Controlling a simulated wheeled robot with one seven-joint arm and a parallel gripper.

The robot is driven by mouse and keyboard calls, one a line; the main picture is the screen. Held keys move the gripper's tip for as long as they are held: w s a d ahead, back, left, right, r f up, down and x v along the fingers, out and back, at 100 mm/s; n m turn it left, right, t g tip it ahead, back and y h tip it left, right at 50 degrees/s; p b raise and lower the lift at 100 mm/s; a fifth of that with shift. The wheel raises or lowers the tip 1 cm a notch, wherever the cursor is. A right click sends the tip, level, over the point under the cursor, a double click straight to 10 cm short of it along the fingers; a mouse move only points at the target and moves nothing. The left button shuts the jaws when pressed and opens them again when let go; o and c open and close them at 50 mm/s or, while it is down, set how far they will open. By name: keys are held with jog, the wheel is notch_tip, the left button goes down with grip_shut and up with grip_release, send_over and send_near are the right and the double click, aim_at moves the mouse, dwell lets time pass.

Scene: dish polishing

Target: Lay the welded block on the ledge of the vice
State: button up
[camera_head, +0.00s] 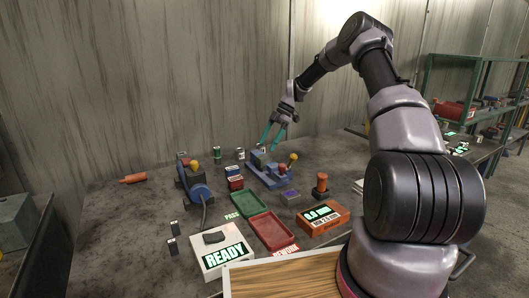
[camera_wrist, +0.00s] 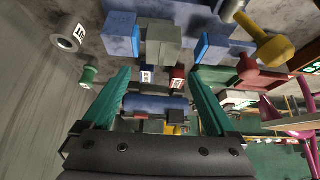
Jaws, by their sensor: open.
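The vice (camera_head: 270,180) is blue and stands on the workbench near the wall. It also shows in the wrist view (camera_wrist: 218,40), with bright blue faces on its jaws. A grey-green block (camera_wrist: 163,46), which looks like the welded block, sits at the vice between those faces. Whether it rests on the ledge or is clamped I cannot tell. My gripper (camera_head: 272,144) has teal fingers and is above the vice in the head view. In the wrist view its fingers (camera_wrist: 160,92) are spread wide with nothing held between them.
A red tray (camera_head: 266,232) and a green tray (camera_head: 229,204) lie in front of the vice. A blue grinder-like machine (camera_head: 199,190) stands to its left. A yellow-knobbed handle (camera_head: 293,158) rises at its right. An orange box (camera_head: 324,222) and a READY box (camera_head: 222,252) are nearer.

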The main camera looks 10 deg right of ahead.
jog(key=v, duration=0.7)
jog(key=s+a+r+m+t+h, duration=0.1)
jog(key=s+r+m+t+h, duration=0.1)
jog(key=s+r+m, duration=0.6)
jog(key=s+a+r+m+t+h, duration=0.2)
jog(key=s+r+m, duration=0.1)
jog(key=s+r, duration=0.85)
jog(key=s+d+r+m+t, duration=0.1)
jog(key=s+r+m+t, duration=0.1)
jog(key=s+m, duration=0.5)
jog(key=s+d+r+m+t, duration=0.2)
jog(key=s+m, duration=0.5)
jog(key=s, duration=0.9)
jog(key=shift+r+m+t, duration=0.4)
jog(key=shift+r+t, duration=0.05)
jog(key=shift+t, duration=0.15)
jog(key=shift+d, duration=0.1)
